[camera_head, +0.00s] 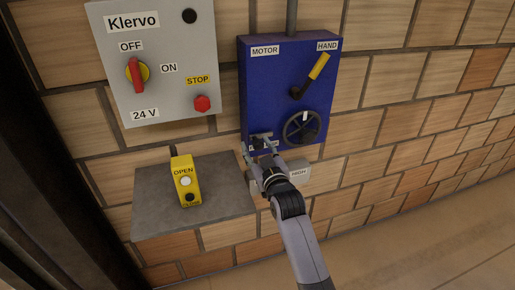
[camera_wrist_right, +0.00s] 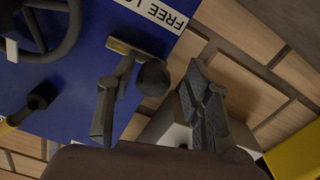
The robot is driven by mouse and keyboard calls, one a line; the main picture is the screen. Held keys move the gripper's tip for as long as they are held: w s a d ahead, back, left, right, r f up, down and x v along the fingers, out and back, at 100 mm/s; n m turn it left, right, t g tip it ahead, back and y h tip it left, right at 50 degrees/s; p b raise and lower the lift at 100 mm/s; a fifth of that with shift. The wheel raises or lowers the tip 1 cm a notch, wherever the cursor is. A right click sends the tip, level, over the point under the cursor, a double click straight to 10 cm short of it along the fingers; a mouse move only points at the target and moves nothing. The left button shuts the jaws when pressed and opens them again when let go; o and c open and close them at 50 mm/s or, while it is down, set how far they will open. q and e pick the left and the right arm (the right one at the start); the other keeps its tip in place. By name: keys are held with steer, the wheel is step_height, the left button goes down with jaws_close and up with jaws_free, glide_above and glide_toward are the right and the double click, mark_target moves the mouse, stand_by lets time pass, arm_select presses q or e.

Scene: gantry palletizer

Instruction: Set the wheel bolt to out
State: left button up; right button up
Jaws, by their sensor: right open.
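The blue motor box (camera_head: 270,80) hangs on the brick wall with a black handwheel (camera_head: 302,127) at its lower right. The wheel bolt (camera_wrist_right: 152,77) appears as a dark rounded knob by a small bracket, near the label "FREE LO…". In the head view the bolt's spot at the box's lower left is largely covered by my right gripper (camera_head: 261,154). In the right wrist view my right gripper (camera_wrist_right: 155,95) is open, its fingers on either side of the knob; contact cannot be told. My left gripper is not in view.
A lever with a yellow handle (camera_head: 318,67) sits above the handwheel. A grey box labelled "HIGH" (camera_head: 299,173) is right beside my right gripper. A grey Klervo panel (camera_head: 155,60) hangs at left.

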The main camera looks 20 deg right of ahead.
steer(key=s, duration=1.2)
steer(key=shift+d, duration=0.25)
